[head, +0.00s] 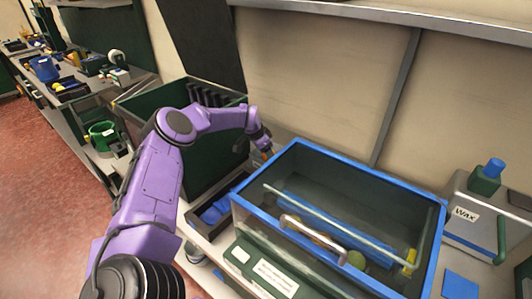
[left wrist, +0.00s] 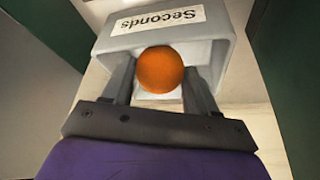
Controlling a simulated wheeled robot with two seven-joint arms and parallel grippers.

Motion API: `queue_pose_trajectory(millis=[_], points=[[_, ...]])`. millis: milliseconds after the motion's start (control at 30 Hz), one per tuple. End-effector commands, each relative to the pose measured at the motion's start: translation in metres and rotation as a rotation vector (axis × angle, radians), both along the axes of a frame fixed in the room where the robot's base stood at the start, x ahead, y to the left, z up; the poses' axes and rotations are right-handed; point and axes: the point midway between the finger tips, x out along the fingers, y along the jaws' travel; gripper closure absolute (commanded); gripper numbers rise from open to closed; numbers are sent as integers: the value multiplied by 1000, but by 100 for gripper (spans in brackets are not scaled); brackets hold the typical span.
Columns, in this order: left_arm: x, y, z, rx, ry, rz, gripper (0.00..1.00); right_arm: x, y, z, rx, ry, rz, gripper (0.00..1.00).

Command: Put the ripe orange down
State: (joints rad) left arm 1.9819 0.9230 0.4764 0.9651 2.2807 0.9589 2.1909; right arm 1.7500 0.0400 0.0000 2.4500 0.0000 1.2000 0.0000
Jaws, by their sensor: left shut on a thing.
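The ripe orange (left wrist: 160,70) sits between the two fingers of my left gripper (left wrist: 160,88) in the left wrist view. The gripper is shut on it. Past the orange is a light grey bin (left wrist: 222,45) with a "Seconds" label (left wrist: 158,20); the orange overlaps the bin in the picture, and I cannot tell if it touches it. In the head view my left gripper (head: 264,150) is behind the far left corner of the blue-framed box, where the bin is not clearly seen. My right gripper is not in view.
A green crate (head: 150,104) stands left of the gripper. A wax container (head: 468,210) stands at right. The wall (head: 310,80) is close behind.

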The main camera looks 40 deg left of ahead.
Motion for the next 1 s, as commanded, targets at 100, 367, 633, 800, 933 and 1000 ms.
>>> queue_pose_trajectory(millis=[100, 367, 633, 800, 933, 1000], points=[[0, 0, -4, 0, -1, 0, 74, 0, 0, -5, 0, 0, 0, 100], [0, 0, -7, 1, -1, 0, 74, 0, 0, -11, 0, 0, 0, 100], [0, 0, -7, 0, 0, 0, 17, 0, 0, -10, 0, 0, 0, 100], [0, 0, -5, 0, 0, 0, 17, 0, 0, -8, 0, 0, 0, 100], [0, 0, 11, -1, 1, 1, 17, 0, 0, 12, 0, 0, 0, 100], [-3, 2, 18, -2, -5, 1, 17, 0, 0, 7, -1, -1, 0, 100]])
